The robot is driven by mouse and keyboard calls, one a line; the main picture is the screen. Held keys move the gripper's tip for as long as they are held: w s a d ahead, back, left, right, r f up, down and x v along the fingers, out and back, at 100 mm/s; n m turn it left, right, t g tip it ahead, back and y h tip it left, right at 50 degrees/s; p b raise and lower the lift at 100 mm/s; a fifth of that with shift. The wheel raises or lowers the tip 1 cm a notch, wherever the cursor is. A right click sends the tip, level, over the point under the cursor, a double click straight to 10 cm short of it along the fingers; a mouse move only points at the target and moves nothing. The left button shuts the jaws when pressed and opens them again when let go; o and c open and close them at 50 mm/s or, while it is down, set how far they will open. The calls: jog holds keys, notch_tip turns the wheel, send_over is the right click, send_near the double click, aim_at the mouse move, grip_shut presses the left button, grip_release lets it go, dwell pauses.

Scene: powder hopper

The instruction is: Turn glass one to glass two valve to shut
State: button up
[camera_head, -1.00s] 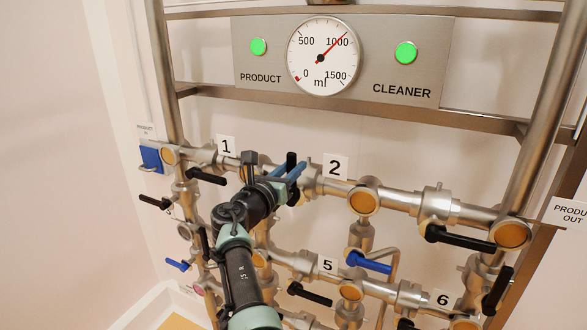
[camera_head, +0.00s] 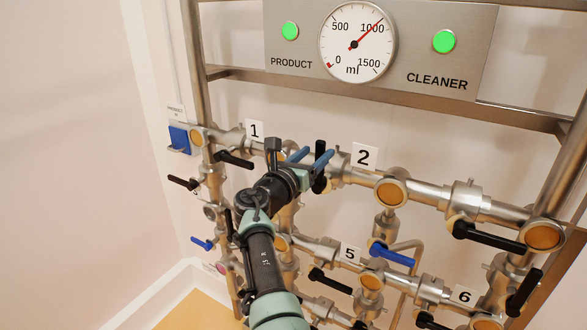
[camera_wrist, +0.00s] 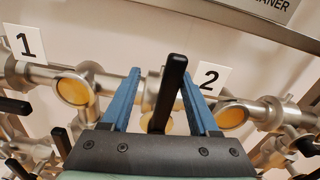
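The valve on the upper pipe between the labels 1 and 2 has a black handle (camera_head: 320,152) that stands roughly upright. In the wrist view this handle (camera_wrist: 168,92) rises between my gripper's two blue fingers. My gripper (camera_head: 310,157) is open around it, with a visible gap on each side in the wrist view (camera_wrist: 160,95). The left finger is farther from the handle than the right. Sight glasses with orange discs sit to the left (camera_wrist: 73,87) and right (camera_wrist: 232,114) of the valve. The valve's body is largely hidden by my gripper.
Label 1 (camera_head: 254,130) and label 2 (camera_head: 363,157) mark the upper pipe. Other black handles and a blue handle (camera_head: 391,254) stick out nearby. Free space lies left of the pipes.

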jog(key=p+v, duration=0.7)
jog(key=v, duration=0.7)
jog(key=shift+s+a+p, duration=0.2)
jog(key=shift+p, duration=0.2)
dwell(0.8)
dwell(0.3)
jog(key=b+v, duration=0.5)
jog(key=v, duration=0.8)
jog(key=shift+w, duration=0.1)
